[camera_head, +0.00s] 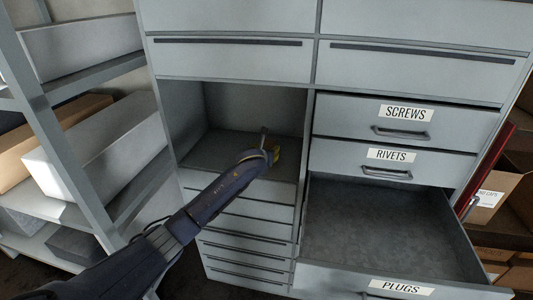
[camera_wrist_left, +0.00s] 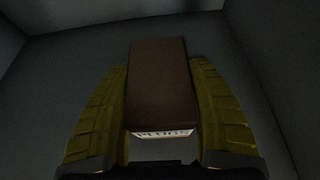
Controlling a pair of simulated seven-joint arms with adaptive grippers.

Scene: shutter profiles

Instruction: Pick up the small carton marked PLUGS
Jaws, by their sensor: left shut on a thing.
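The small brown carton (camera_wrist_left: 158,82) shows in the left wrist view, with a white label at its near end that reads PLUGS. My left gripper (camera_wrist_left: 159,68) has its yellow fingers shut on the carton's two long sides. In the head view my left gripper (camera_head: 272,154) is inside the open compartment (camera_head: 225,150) of the cabinet, left of the labelled drawers. The carton is mostly hidden there by the gripper, and I cannot tell whether it touches the compartment floor. My right gripper is not in view.
A shelf rack (camera_head: 62,160) with long boxes stands at the left. Cartons (camera_head: 492,193) stand at the right.

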